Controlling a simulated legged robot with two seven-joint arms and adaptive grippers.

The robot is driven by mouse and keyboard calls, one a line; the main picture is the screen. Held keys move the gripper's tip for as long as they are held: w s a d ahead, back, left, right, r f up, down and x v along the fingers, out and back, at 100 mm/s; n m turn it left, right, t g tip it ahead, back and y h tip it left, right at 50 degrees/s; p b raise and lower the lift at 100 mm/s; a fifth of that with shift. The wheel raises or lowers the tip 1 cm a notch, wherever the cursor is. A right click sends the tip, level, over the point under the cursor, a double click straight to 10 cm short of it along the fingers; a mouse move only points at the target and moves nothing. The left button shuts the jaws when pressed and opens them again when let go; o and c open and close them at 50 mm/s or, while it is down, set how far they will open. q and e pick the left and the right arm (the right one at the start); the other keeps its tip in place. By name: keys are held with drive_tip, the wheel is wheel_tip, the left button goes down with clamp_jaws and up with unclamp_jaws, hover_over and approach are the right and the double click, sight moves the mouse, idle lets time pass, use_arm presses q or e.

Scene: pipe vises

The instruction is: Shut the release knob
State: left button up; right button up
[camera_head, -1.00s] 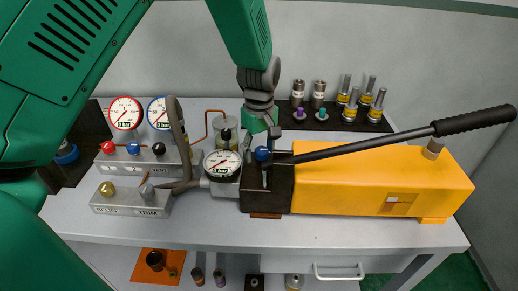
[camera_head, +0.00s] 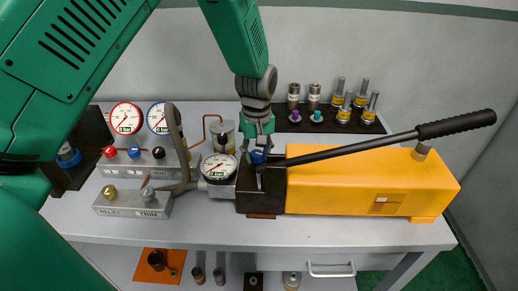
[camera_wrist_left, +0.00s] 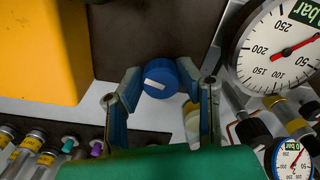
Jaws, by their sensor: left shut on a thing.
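The release knob (camera_head: 258,156) is a small blue knob on the dark block at the left end of the yellow hand pump (camera_head: 340,185). In the left wrist view the knob (camera_wrist_left: 160,78) shows a white mark running nearly sideways across its face. My left gripper (camera_head: 257,147) comes down on it from above. Its fingers (camera_wrist_left: 160,90) lie on both sides of the knob and are shut on it. The exact contact points are partly hidden. My right gripper is in neither view.
A gauge (camera_head: 218,167) stands just left of the knob. The black-handled pump lever (camera_head: 455,123) slants up to the right. A valve block (camera_head: 132,203) and two more gauges are at left. Metal fittings stand on a black mat (camera_head: 300,125) behind.

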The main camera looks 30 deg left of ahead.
use_arm(q)
drive_tip(key=m, duration=0.1)
drive_tip(key=m+p, duration=0.2)
drive_tip(key=shift+w+a+r+m, duration=0.2)
drive_tip(key=shift+w+r+m, duration=0.05)
drive_tip(key=shift+m, duration=0.15)
drive_tip(key=m+p, duration=0.2)
drive_tip(key=m, duration=0.1)
drive_tip(key=shift+m, duration=0.3)
drive_tip(key=m+p, duration=0.1)
drive_tip(key=m, duration=0.2)
drive_tip(key=shift+m+p, duration=0.3)
drive_tip(key=shift+p, duration=0.05)
drive_tip(key=shift+f+m+p, duration=0.15)
drive_tip(key=shift+m+p, duration=0.4)
drive_tip(key=shift+m, duration=1.35)
drive_tip(key=o, duration=1.1)
drive_tip(key=shift+o, duration=0.2)
drive_tip(key=shift+w+f, duration=0.15)
drive_tip(key=shift+f, duration=0.05)
